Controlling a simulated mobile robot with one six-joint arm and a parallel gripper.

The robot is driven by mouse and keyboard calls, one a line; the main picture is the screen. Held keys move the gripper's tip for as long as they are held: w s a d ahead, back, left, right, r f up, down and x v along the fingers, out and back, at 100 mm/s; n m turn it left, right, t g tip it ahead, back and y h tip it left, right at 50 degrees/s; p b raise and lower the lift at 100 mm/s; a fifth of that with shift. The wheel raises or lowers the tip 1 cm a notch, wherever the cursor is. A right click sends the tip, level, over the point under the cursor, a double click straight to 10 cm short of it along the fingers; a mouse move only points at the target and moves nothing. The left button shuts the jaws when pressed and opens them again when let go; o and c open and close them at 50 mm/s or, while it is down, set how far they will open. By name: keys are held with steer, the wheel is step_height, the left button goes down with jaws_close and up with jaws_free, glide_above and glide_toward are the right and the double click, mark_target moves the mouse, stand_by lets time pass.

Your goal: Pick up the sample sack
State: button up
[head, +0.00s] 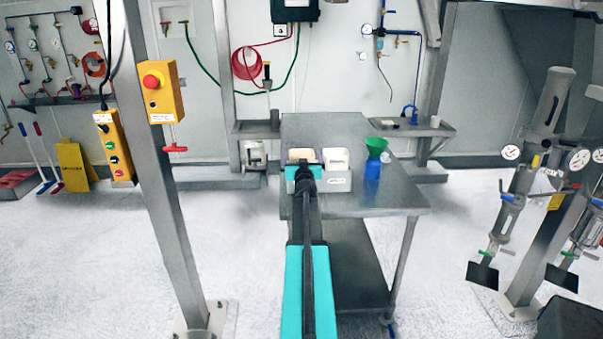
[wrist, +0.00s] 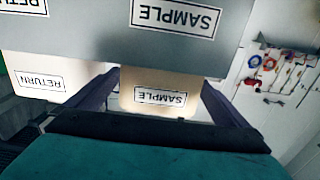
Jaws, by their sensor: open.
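The sample sack (wrist: 150,82) is cream with a SAMPLE label that reads upside down in the wrist view. It sits in a grey bin (wrist: 112,20) that also has a SAMPLE label. My gripper (wrist: 161,80) is open, with one dark finger on each side of the sack in the picture. I cannot tell whether the fingers touch it. In the head view my gripper (head: 304,180) is at the left bin on the steel table and hides most of that bin. Only a cream strip of the sack (head: 301,153) shows above it.
A return bin (head: 337,183) with a pale sack (head: 336,160) stands close on the right. A green funnel over a blue container (head: 372,170) stands beyond it. The steel table (head: 390,200) has bare room at the front right. A steel post (head: 172,200) stands to the left.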

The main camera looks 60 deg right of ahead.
steer(key=c, duration=1.5)
steer(key=shift+r, duration=0.15)
step_height(320, 180, up, 18)
steer(key=p, duration=1.6)
